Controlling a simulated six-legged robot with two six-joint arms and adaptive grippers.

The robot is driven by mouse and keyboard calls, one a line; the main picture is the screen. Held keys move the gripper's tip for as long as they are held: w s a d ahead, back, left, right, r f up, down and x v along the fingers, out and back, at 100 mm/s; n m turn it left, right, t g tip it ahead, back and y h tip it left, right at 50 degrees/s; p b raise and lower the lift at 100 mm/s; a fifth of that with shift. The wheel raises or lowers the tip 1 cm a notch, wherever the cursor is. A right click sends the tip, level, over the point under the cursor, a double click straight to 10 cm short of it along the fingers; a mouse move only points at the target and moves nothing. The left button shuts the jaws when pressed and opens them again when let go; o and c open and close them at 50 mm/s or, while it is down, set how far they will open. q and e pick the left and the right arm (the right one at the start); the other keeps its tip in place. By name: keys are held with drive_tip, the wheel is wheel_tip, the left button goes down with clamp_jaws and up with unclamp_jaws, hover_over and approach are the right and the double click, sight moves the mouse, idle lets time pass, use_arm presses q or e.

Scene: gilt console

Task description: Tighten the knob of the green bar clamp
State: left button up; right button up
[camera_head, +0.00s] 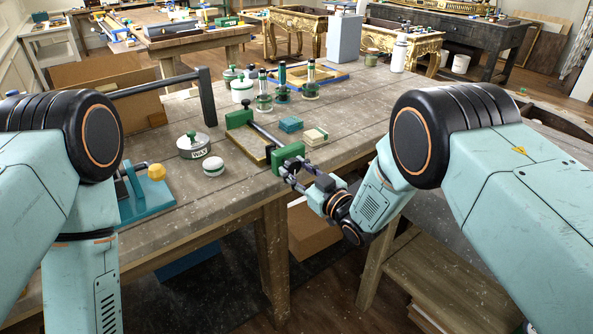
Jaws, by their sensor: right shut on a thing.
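The green bar clamp lies across the near edge of the workbench, with one green jaw (239,118) at the back, a dark bar (264,133) and a green head (287,153) at the front. My right gripper (290,170) is at the front of this head, its fingers closed around the clamp's knob. The fingers mostly hide the knob, so its turn cannot be read. My left arm shows at the left, but its gripper is out of view.
Several green-capped bottles stand behind. The right bench top is mostly clear.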

drive_tip(key=shift+m, duration=3.2)
drive_tip(key=shift+f, duration=0.1)
drive_tip(key=o, duration=1.2)
drive_tip(key=shift+s, duration=0.1)
drive_tip(key=v, duration=1.2)
